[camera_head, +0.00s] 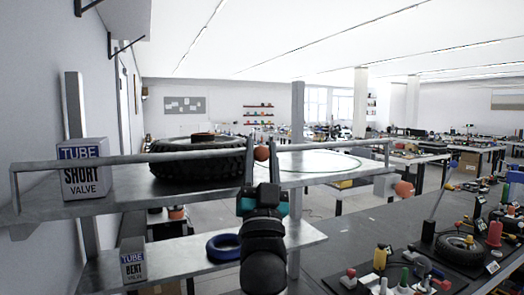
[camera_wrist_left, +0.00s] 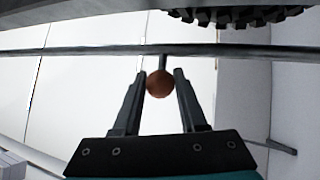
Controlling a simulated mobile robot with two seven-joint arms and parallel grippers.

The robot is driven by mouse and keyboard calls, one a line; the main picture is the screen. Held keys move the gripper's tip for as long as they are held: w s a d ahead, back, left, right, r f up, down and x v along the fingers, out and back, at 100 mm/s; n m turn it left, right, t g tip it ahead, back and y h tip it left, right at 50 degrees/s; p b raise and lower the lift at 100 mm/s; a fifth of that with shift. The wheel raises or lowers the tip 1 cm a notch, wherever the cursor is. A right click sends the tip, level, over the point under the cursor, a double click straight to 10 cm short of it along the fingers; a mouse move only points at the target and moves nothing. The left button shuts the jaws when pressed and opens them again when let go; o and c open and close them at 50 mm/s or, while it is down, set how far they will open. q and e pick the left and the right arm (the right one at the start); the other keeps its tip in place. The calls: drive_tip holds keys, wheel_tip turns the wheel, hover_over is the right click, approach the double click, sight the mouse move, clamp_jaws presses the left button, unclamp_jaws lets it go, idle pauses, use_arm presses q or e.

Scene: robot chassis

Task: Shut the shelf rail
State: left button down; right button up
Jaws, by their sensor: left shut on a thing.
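The shelf rail (camera_head: 90,161) is a long grey bar along the front of the upper shelf (camera_head: 120,190). It stands a little above the shelf board and bends down at both ends. A round orange knob (camera_head: 262,153) sits at the rail's middle; in the left wrist view the knob (camera_wrist_left: 159,84) hangs on a short stem from the bar (camera_wrist_left: 90,50). My left gripper (camera_head: 262,160) has its two dark fingers on either side of the knob and is shut on it, as the left wrist view (camera_wrist_left: 163,78) also shows. My right gripper is not in view.
On the upper shelf are a tube box (camera_head: 84,170), a tire (camera_head: 197,160) and a thin green ring (camera_head: 318,161). The lower shelf holds another box (camera_head: 133,262) and a blue ring (camera_head: 222,247). A dark workbench (camera_head: 380,235) with tools and small parts stands at right.

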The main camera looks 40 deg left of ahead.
use_arm(q)
drive_tip(key=shift+r, duration=0.15)
drive_tip(key=c, duration=0.8)
unclamp_jaws()
drive_tip(key=o, duration=0.3)
drive_tip(key=shift+o, duration=0.2)
wheel_tip(320, 180, up, 20)
drive_tip(key=p, duration=0.1)
